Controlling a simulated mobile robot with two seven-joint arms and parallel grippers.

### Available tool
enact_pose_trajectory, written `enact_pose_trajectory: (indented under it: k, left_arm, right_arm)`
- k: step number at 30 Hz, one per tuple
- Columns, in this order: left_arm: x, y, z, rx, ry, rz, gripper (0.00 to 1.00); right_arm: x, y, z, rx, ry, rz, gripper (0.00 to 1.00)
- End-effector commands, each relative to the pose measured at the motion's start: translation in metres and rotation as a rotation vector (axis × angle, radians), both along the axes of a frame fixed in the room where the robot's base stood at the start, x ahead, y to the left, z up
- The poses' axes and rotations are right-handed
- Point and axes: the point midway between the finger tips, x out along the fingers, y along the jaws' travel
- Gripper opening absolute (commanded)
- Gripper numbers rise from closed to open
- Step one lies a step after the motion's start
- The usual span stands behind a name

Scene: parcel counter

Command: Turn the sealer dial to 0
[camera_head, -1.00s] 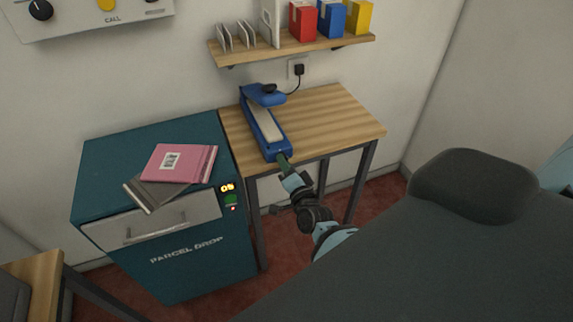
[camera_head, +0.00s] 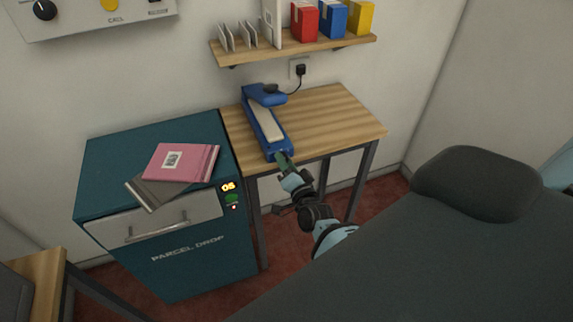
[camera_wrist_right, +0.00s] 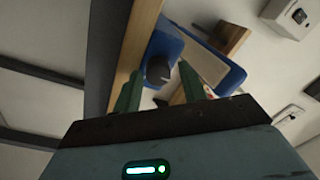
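The blue sealer (camera_head: 265,122) lies on the wooden table, its near end at the table's front edge. In the right wrist view its blue body (camera_wrist_right: 215,62) shows with a dark round dial (camera_wrist_right: 158,69) at the end. My right gripper (camera_head: 284,160) is at that near end and hides the dial in the head view. In the wrist view my right gripper (camera_wrist_right: 160,76) has its two green fingers apart, one on each side of the dial, with small gaps seeming to show. The dial's setting cannot be read. My left gripper is not in view.
The wooden table (camera_head: 335,120) is clear right of the sealer. A teal parcel drop box (camera_head: 200,265) stands to its left with pink (camera_head: 185,160) and grey packets on top. A shelf (camera_head: 300,48) with boxes hangs above, near a plugged-in cable (camera_head: 299,70).

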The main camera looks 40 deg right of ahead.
Motion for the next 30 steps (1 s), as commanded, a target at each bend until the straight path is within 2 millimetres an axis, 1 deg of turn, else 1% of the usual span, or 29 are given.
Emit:
enact_pose_trajectory:
  k: [9,12,14,17,24,27,30]
  left_arm:
    - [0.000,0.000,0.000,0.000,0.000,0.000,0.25]
    - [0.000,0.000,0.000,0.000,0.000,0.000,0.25]
    - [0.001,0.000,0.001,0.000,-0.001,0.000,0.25]
    - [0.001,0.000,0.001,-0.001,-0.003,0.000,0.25]
    - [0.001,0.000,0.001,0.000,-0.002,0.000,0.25]
    - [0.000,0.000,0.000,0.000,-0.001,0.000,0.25]
    - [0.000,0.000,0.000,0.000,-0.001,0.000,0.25]
  right_arm:
    - [-0.001,0.001,-0.002,0.003,0.005,0.001,0.49]
    - [-0.005,0.002,-0.003,0.004,0.005,0.001,0.49]
    - [-0.011,0.003,-0.004,0.004,0.005,0.001,0.49]
    - [-0.024,0.006,-0.004,0.003,0.005,0.001,0.49]
    - [-0.059,0.013,-0.005,0.003,0.005,0.001,0.49]
    - [-0.069,0.015,-0.006,0.002,0.005,0.001,0.49]
    - [-0.075,0.016,-0.005,0.002,0.004,0.001,0.49]
